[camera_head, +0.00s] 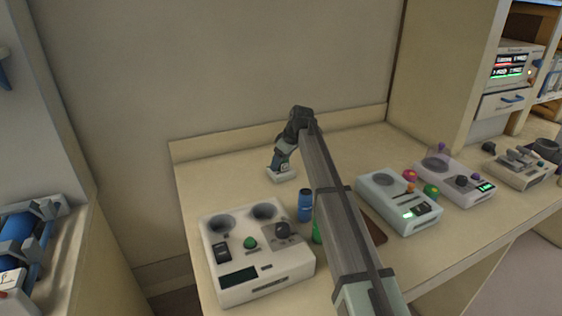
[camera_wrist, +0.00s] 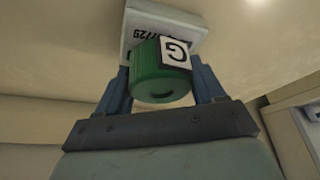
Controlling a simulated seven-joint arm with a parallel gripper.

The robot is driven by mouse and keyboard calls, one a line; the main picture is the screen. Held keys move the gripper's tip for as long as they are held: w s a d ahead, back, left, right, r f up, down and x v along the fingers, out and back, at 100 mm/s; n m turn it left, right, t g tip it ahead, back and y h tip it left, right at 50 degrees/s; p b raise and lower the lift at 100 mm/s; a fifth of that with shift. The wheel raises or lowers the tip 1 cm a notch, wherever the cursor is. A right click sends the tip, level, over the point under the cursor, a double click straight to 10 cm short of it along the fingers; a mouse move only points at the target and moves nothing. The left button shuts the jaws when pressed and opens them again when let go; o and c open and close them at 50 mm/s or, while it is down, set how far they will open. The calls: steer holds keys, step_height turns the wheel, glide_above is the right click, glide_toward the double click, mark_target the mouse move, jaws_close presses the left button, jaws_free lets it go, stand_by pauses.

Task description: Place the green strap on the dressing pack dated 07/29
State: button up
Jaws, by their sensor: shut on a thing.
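The green strap (camera_wrist: 152,82) is a rolled green cylinder with a white tag marked "G". My gripper (camera_wrist: 162,72) is shut on it, with a blue finger on each side. Right by the strap in the wrist view is the white dressing pack (camera_wrist: 145,20), printed with a date that reads 07/29, partly covered by the strap. In the head view my gripper (camera_head: 282,160) points down at the pack (camera_head: 283,175) near the back of the counter. The strap is hidden there. I cannot tell whether strap and pack touch.
A white device with round wells (camera_head: 245,285) stands in front, with a blue bottle (camera_head: 305,205) and a partly hidden green item (camera_head: 317,232) beside it. More devices (camera_head: 400,210) (camera_head: 455,190) stand to the right. The counter (camera_head: 205,180) left of the pack is clear, with a wall behind.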

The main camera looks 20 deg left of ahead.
steer(key=shift+f, duration=0.3)
steer(key=o, duration=1.1)
steer(key=shift+c, duration=0.2)
steer(key=v, duration=1.2)
steer(key=shift+r, duration=0.2)
